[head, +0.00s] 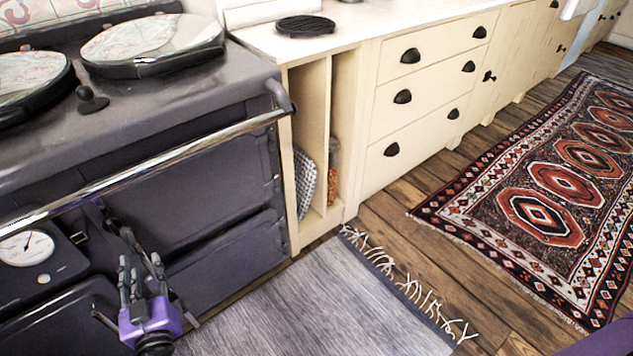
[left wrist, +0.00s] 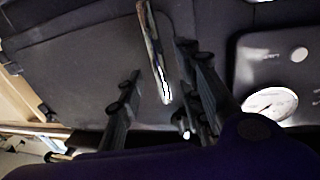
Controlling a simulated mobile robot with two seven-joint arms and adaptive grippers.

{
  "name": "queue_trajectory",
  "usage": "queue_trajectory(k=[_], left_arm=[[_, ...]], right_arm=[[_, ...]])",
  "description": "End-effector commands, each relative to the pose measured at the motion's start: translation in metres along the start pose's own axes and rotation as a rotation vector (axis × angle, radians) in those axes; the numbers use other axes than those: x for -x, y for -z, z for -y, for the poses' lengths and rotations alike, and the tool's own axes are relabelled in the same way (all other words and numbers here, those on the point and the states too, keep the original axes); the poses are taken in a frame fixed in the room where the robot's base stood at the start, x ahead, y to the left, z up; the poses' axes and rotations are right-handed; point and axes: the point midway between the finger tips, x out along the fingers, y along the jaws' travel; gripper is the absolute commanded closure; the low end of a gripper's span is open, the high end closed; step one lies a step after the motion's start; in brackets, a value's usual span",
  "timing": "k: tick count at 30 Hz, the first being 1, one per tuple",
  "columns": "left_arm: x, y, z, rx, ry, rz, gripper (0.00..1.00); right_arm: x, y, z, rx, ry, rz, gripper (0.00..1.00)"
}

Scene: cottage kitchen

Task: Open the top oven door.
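The dark range cooker stands at the left of the head view. Its top oven door (head: 195,190) is a dark panel under the chrome rail and looks shut. The door also fills much of the left wrist view (left wrist: 80,65). My left gripper (head: 141,262), with a purple body, is in front of the cooker near the door's left edge. In the left wrist view its two fingers are apart, and a slim metal handle (left wrist: 153,50) shows between them. I cannot tell whether either finger touches it. My right gripper is not in view.
A chrome rail (head: 190,150) crosses the cooker front above the gripper. A temperature dial (head: 25,247) is to the left. A lower oven door (head: 230,260) sits below. A grey rug (head: 320,300) covers the floor in front. Cream drawers (head: 430,95) stand to the right.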

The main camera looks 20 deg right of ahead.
Motion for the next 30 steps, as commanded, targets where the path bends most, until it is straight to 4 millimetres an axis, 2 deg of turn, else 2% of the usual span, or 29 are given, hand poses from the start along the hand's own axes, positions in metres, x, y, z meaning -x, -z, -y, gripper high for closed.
queue_trajectory(k=[3,7,17,19,25,30], left_arm=[[-0.019,-0.001,-0.001,0.001,-0.001,0.0,0.67],[-0.033,-0.001,0.0,0.0,-0.001,0.001,0.67],[-0.038,-0.001,0.0,0.0,-0.001,0.002,0.67],[-0.038,-0.001,0.0,0.0,-0.001,0.002,0.72],[-0.038,-0.001,0.0,0.0,-0.002,0.002,0.98],[-0.038,-0.001,-0.001,-0.001,-0.003,0.002,1.0]], right_arm=[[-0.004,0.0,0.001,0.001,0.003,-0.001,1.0],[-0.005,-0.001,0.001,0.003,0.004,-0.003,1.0],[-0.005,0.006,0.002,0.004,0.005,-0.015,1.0],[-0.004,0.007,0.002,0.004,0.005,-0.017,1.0],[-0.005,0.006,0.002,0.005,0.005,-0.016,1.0],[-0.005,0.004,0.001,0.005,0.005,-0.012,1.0]])
